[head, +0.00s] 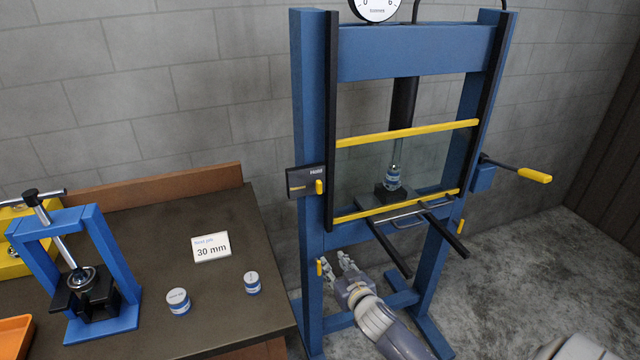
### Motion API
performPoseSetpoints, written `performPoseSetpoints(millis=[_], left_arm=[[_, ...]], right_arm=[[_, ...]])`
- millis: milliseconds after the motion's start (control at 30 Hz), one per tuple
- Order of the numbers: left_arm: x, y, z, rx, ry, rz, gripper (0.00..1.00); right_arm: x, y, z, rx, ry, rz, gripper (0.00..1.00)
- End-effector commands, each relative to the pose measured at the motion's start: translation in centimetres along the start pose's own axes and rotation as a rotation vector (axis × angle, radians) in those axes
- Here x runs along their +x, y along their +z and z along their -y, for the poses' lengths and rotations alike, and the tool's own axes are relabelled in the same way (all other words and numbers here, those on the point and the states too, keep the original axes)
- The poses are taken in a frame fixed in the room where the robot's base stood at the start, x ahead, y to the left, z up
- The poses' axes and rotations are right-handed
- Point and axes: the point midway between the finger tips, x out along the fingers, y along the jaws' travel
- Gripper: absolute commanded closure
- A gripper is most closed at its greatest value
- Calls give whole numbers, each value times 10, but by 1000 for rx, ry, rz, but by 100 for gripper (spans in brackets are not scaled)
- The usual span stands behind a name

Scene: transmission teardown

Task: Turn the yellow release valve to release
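A dark box labelled "Hold" (303,181) is fixed to the left post of the blue press. The yellow release valve (319,187) appears to be the short upright yellow lever at this box's right edge. My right gripper (336,262) is low in front of the press, below the valve and apart from it. Its two fingers are spread and point up, with nothing seen between them. A small yellow piece (319,268) on the left post is close to its left finger; I cannot tell whether they touch. My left gripper is not in view.
The press has a clear guard with yellow bars (408,132), two dark bars (390,248) jutting forward and a yellow-gripped handle (534,175) at right. A dark bench (225,295) at left holds a small blue press (95,285), two small cylinders and a "30 mm" card (211,248).

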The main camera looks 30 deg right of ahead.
Motion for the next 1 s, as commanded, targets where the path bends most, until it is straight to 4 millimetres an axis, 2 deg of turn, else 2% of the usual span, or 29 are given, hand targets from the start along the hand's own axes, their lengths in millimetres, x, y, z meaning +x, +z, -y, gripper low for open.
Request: performPoseSetpoints(millis=[33,100,200,300,467,667,1000], left_arm=[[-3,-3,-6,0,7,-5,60],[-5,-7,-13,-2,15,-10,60],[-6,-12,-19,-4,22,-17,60],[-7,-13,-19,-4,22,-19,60],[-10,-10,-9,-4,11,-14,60],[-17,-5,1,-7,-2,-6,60],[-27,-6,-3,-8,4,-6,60]], right_arm=[[-4,-45,-5,13,6,-75,68],[-10,-94,-9,34,9,-160,68],[-21,-139,-14,54,12,-243,68],[-28,-164,-15,65,12,-289,68],[-23,-176,-17,70,13,-305,68],[3,-184,-17,70,13,-303,68],[50,-198,-18,69,12,-303,68]])
